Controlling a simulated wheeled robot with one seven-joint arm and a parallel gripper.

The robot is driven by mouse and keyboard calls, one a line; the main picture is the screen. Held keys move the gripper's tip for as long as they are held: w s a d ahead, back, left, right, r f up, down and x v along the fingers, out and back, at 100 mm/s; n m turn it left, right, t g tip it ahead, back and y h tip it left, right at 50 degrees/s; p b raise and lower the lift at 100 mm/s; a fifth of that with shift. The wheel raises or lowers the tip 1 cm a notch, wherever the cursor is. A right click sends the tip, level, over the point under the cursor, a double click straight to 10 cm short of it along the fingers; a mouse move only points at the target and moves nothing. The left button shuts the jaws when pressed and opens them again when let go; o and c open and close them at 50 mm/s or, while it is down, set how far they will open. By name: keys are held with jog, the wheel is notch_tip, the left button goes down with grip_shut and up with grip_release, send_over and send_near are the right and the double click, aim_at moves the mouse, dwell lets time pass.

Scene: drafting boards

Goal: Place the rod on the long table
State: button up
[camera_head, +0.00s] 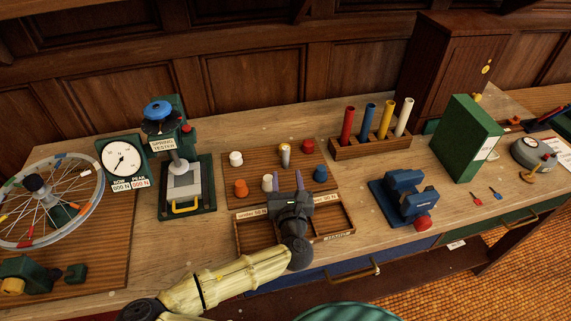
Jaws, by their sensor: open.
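Several upright rods stand in a wooden rack (370,146) at the back of the long wooden table (350,268). They are a red rod (347,126), a blue rod (366,121), a yellow rod (386,119) and a white rod (403,117). I cannot tell which one the task names. My gripper (286,180) is open over the middle of the table, its fingers pointing away toward a brown board (255,158) with small coloured cylinders. It is in front of and left of the rack, apart from the rods. I see nothing held between the fingers.
A shallow wooden tray (344,216) lies under my gripper. A spring tester (184,180) and a spoked wheel (40,200) stand left. A blue vise (405,197), a green box (464,138) and a round gauge (530,152) stand right. Bare tabletop shows left of the tray.

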aim_at(285, 152)
jog(key=shift+w+d+f+b, duration=0.15)
jog(key=shift+w+b, duration=0.35)
jog(key=shift+b, duration=0.75)
jog(key=w, duration=0.2)
jog(key=w+p, duration=0.1)
jog(key=w, duration=0.2)
jog(key=w+a, duration=0.1)
jog(key=w, duration=0.1)
jog(key=shift+w+r, duration=0.15)
jog(key=shift+r, duration=0.05)
jog(key=w, duration=0.1)
jog(key=w+p, duration=0.1)
jog(key=w, duration=0.3)
jog(key=shift+w+a+r+p, duration=0.15)
jog(key=shift+a+r+p, duration=0.1)
jog(key=shift+p, duration=0.1)
jog(key=shift+d, duration=0.1)
grip_shut()
